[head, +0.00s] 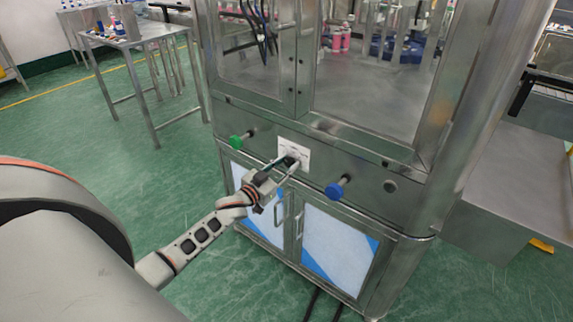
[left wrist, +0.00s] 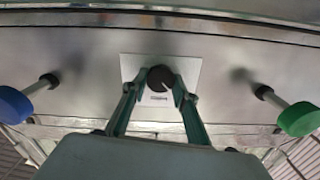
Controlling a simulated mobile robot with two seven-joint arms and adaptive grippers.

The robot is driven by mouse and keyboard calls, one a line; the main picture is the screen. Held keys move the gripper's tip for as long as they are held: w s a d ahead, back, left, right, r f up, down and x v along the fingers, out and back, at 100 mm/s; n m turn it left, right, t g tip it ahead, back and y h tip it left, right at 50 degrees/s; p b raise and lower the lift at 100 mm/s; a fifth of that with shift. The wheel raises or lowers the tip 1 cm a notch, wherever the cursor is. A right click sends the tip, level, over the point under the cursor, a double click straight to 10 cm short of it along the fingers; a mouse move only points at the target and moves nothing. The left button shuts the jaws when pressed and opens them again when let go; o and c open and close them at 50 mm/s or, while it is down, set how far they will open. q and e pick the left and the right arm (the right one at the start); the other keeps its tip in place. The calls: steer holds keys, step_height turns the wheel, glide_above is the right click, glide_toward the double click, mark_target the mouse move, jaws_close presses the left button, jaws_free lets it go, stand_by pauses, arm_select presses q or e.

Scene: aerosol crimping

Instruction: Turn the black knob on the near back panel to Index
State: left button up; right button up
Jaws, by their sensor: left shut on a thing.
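The black knob (left wrist: 161,78) sits on a white label plate (left wrist: 190,66) on the steel back panel. My left gripper (left wrist: 160,92) is shut on the knob, with a fingertip on each side of it. In the head view my left gripper (head: 281,168) reaches the white plate (head: 296,152) on the panel, and its fingers largely hide the knob. The marks on the plate are too small to read, so the knob's setting cannot be told. My right gripper is not in view.
A green knob (head: 236,141) and a blue knob (head: 335,190) stick out from the panel on either side. Cabinet doors with handles (head: 299,222) are below. A steel table (head: 150,34) stands at back left, with open green floor (head: 90,125) before it.

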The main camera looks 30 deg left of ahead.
arm_select(q)
steer(key=m, duration=0.4)
steer(key=shift+d+f+m, duration=0.1)
steer(key=shift+d+m, duration=0.05)
steer(key=shift+m, duration=1.95)
steer(key=o, duration=1.1)
steer(key=s+a, duration=0.1)
steer(key=s, duration=1.1)
